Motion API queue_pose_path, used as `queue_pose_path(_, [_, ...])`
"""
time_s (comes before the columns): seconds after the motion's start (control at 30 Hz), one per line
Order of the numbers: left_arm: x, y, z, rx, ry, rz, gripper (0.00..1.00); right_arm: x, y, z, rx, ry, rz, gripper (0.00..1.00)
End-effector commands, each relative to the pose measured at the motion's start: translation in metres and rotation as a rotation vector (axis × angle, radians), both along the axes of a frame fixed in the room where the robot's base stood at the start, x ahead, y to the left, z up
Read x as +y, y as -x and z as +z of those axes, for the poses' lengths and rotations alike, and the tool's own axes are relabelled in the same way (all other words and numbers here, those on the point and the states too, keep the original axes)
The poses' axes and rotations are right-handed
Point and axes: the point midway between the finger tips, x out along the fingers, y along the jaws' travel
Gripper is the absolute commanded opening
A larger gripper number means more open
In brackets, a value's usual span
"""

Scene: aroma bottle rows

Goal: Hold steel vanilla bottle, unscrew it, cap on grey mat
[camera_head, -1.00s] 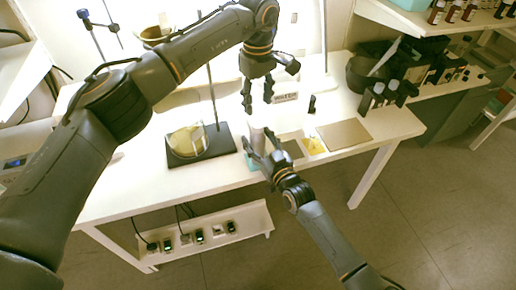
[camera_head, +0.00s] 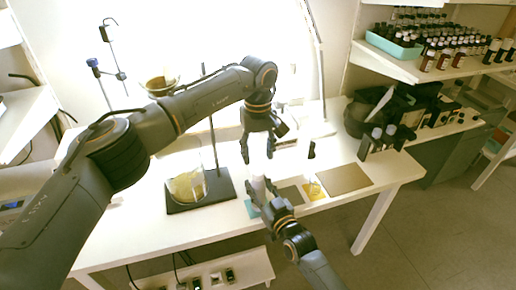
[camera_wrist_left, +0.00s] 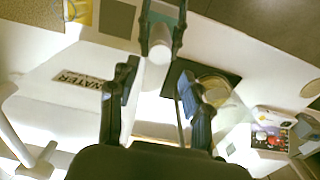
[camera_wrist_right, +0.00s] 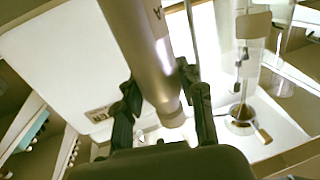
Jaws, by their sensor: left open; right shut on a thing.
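The steel bottle (camera_head: 258,187) stands upright between the fingers of my right gripper (camera_head: 260,186), which is shut on it, near the front of the white table. In the right wrist view the bottle (camera_wrist_right: 150,50) is a long pale metal cylinder with part of a dark letter showing. My left gripper (camera_head: 257,158) is open, fingers pointing down, just above the bottle and apart from it. In the left wrist view the bottle's pale top (camera_wrist_left: 158,50) lies beyond the open fingers. The grey mat (camera_head: 291,194) lies bare to the right of the bottle.
A teal mat (camera_head: 251,208) lies by the bottle. A yellow card (camera_head: 312,189) and a brown board (camera_head: 344,179) lie to the right. A stand with a dark base (camera_head: 222,190) and glass beaker (camera_head: 187,186) is at left.

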Motion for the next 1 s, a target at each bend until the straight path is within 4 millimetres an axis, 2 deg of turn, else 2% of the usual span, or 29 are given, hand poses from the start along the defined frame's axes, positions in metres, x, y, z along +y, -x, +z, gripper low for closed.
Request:
queue_pose_path(0.2, [0.000, 0.001, -0.037, 0.003, 0.000, 0.003, 0.49, 0.000, 0.000, 0.000, 0.001, 0.000, 0.000, 0.00])
queue_pose_path(0.4, [0.000, 0.001, -0.058, 0.002, 0.000, 0.003, 0.49, 0.000, 0.000, 0.000, 0.001, 0.000, 0.000, 0.00])
queue_pose_path(0.77, [0.000, 0.000, -0.064, 0.000, 0.000, 0.003, 0.49, 0.000, 0.000, 0.000, 0.001, 0.000, 0.000, 0.00])
queue_pose_path(1.0, [0.000, 0.000, -0.063, 0.000, 0.000, 0.004, 0.02, 0.000, 0.000, 0.000, 0.001, 0.000, 0.000, 0.00])
